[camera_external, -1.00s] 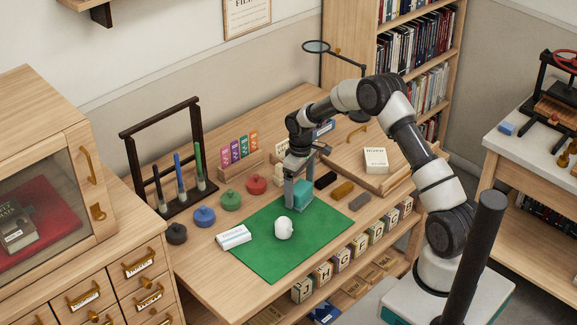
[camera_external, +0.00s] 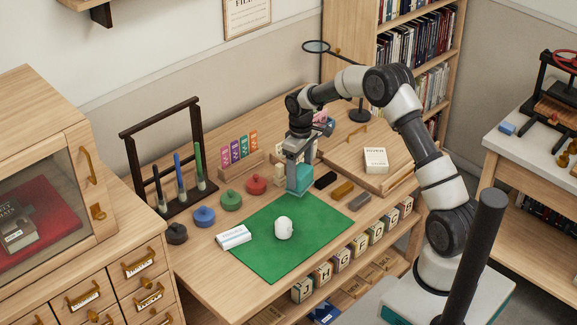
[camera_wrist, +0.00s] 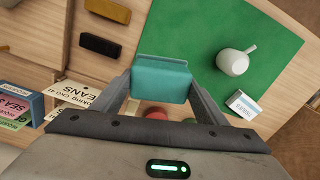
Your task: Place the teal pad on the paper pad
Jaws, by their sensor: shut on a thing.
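My gripper (camera_external: 298,178) is shut on the teal pad (camera_external: 305,178) above the back corner of the green mat. In the wrist view the teal pad (camera_wrist: 162,78) is between the two fingers (camera_wrist: 160,95), with its broad face showing. Its clearance from the table is hard to judge. The paper pad (camera_external: 376,160), a cream block with dark lettering, lies on a wooden board to the right of my gripper in the external view. Nothing is seen on top of it. I cannot make it out in the wrist view.
Black (camera_external: 325,180), mustard (camera_external: 343,189) and grey (camera_external: 360,201) blocks lie right of my gripper. Coloured round pieces stand left. A magnifier stand (camera_external: 361,110) rises behind the board.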

